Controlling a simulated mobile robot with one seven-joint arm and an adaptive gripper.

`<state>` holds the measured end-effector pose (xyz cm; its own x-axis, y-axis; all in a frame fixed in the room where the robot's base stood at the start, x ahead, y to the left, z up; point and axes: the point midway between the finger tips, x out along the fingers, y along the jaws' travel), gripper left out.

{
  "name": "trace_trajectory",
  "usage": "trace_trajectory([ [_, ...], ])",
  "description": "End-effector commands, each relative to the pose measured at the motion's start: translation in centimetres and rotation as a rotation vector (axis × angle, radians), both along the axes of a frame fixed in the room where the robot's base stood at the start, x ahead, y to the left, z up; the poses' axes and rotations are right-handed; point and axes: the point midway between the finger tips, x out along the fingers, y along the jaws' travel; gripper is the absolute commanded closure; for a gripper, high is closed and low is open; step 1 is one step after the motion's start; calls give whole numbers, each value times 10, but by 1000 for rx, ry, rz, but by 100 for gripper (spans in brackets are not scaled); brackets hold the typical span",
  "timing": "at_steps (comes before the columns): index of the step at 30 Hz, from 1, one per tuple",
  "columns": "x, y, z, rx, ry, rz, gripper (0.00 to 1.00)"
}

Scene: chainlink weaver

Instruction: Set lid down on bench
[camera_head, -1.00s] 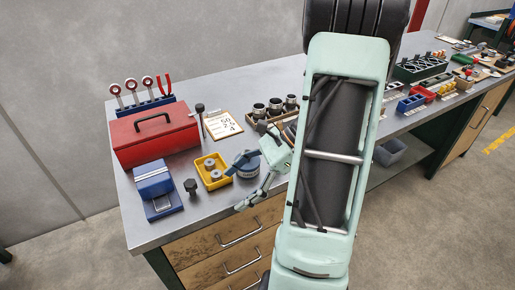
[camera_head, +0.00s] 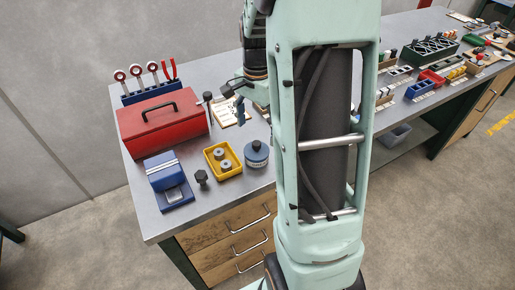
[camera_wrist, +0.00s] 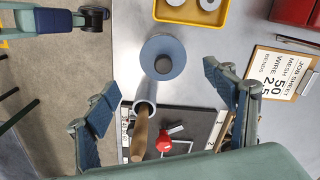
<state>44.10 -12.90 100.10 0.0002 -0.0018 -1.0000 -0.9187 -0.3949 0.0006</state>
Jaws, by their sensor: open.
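A blue round container with a pale label band (camera_head: 257,159) stands upright on the grey bench (camera_head: 235,190). Its blue top, which looks like the lid (camera_head: 256,148), carries a dark knob. In the wrist view, the round blue top (camera_wrist: 150,45) with a dark centre lies ahead of my fingers. I cannot tell whether the lid is a separate piece from the container. My gripper (camera_head: 233,97) is raised above and left of the container. In the wrist view my gripper (camera_wrist: 161,80) has its fingers spread wide, with nothing held between them.
A yellow bin (camera_head: 210,164) with grey rings and a dark bolt-like piece (camera_head: 201,177) stand left of the container. A red toolbox (camera_head: 165,127), a blue block (camera_head: 163,172) and a clipboard (camera_wrist: 285,70) are near. A wooden-handled tool (camera_wrist: 138,140) and a red knob (camera_wrist: 163,140) show below the blue top.

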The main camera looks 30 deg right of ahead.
Motion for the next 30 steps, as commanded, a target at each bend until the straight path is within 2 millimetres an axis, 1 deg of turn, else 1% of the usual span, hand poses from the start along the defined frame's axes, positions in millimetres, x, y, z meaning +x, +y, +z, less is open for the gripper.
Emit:
trace_trajectory([
  [1, -1, 0, -7, 1, 3, -1, 23],
  [8, 1, 0, -24, 2, 2, 0, 23],
  [16, 4, 0, -61, 3, 3, -1, 23],
  [20, 5, 0, -68, 2, 1, -1, 23],
  [26, 5, 0, -68, 2, 0, 0, 23],
  [30, 5, 0, -68, 2, 0, 0, 38],
])
